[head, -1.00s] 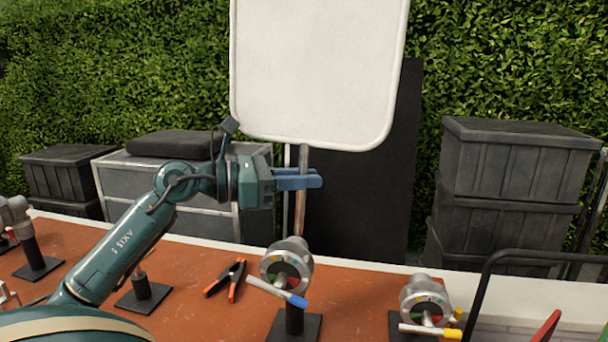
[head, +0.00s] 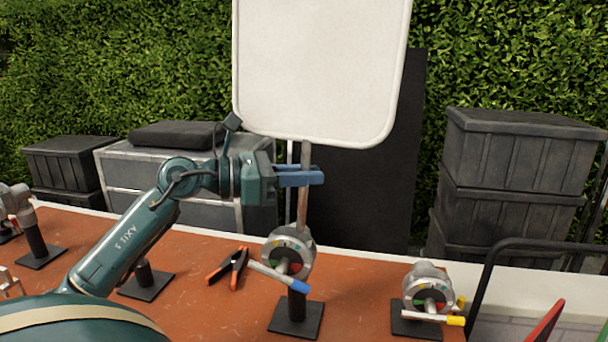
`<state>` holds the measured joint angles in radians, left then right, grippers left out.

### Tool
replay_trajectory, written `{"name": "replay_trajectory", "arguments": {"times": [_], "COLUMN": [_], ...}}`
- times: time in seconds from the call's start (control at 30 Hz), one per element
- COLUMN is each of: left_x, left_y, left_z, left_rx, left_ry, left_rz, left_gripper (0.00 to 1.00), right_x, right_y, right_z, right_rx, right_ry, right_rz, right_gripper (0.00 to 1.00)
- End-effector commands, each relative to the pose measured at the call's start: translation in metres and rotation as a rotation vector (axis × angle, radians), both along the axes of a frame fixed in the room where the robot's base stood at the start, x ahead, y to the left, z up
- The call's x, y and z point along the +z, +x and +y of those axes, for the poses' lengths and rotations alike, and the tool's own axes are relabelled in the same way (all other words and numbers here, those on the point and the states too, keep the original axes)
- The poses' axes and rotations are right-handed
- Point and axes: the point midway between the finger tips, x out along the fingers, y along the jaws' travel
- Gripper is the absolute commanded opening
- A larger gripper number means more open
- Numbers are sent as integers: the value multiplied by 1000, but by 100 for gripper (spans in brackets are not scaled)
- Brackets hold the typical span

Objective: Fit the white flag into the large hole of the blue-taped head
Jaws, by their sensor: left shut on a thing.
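The white flag (head: 318,70) is a large upright panel on a thin metal stem (head: 303,205). My left gripper (head: 312,177) is shut on the stem, just below the panel. The stem runs down to the top of the blue-taped head (head: 287,257), a grey round grip head on a black post with a blue-tipped handle. The stem's lower end meets or passes behind the head's upper edge; I cannot tell whether it is in the large hole. My right gripper is not in view.
A yellow-taped head (head: 428,288) stands to the right on the orange-brown table (head: 365,290). An orange-handled clamp (head: 229,267) lies left of the blue-taped head. More stands are at the left. Dark crates (head: 510,185) and a hedge are behind.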

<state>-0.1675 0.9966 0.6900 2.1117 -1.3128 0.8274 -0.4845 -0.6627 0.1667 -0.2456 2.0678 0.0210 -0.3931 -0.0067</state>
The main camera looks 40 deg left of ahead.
Motion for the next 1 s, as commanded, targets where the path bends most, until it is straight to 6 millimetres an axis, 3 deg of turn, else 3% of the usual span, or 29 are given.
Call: {"name": "replay_trajectory", "arguments": {"times": [1.0], "left_x": [-26], "left_y": [-1], "left_z": [2], "left_rx": [3], "left_ry": [0], "left_rz": [-1], "left_gripper": [0], "right_x": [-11], "right_y": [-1], "right_z": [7], "right_rx": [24], "right_ry": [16], "right_rz": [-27], "right_gripper": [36]}}
